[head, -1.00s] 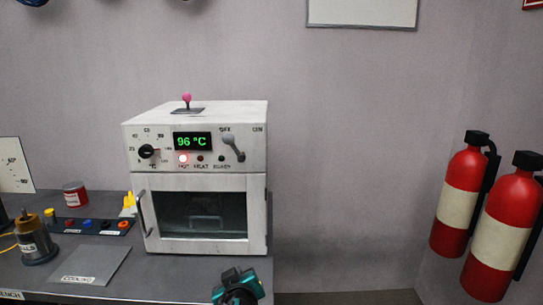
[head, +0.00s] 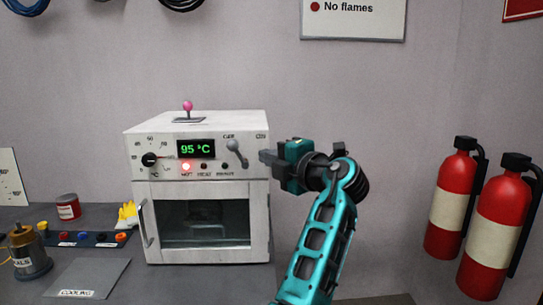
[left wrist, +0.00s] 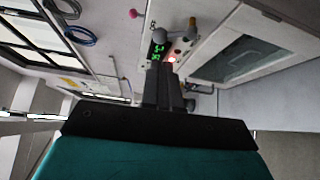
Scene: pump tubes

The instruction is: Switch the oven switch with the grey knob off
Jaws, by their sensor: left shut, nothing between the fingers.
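The oven (head: 200,128) is a white box with a dark window. The switch with the grey knob (head: 234,146) is on the upper right of its front panel, its lever leaning up and left toward the left-hand label. It also shows in the left wrist view (left wrist: 163,36), just ahead of the fingers. My left gripper (head: 263,156) is shut and empty, just right of the switch at about its height, with a small gap in the picture. Exact depth is unclear. The left wrist view shows its dark fingers (left wrist: 165,88) pointing at the panel. My right gripper is not in view.
A pink-knobbed switch (head: 187,106) stands on the oven top. A black dial (head: 149,159), a green 95 °C display (head: 195,149) and a lit red lamp (head: 186,168) share the panel. Fire extinguishers (head: 453,200) stand at right. The wall between is clear.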

